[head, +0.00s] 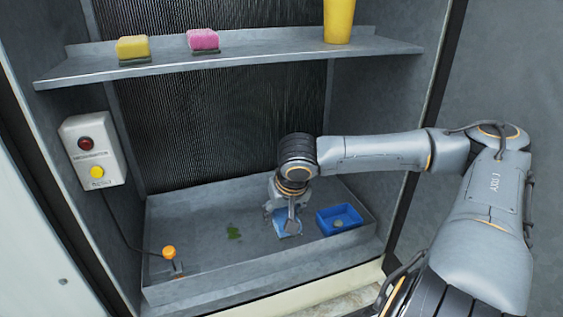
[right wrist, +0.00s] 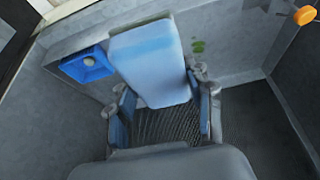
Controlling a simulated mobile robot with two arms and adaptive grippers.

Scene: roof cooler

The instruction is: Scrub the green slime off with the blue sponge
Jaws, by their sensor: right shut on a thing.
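The blue sponge (head: 287,223) is in my right gripper (head: 284,212), low over the grey basin floor in the head view. In the right wrist view the sponge (right wrist: 150,62) shows as a light blue block between the fingers of the right gripper (right wrist: 160,110), which is shut on it. I cannot tell whether the sponge touches the floor. The green slime (head: 233,232) is a small patch on the basin floor, to the left of the sponge and apart from it. It also shows in the right wrist view (right wrist: 198,46). My left gripper is not in view.
A blue tray (head: 341,219) stands in the basin (head: 200,285) right of the gripper. An orange-topped float or knob (head: 169,252) is at the left. The shelf (head: 260,58) above holds a yellow sponge (head: 132,47), a pink sponge (head: 203,39) and a yellow cup (head: 339,20). A button box (head: 92,150) hangs left.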

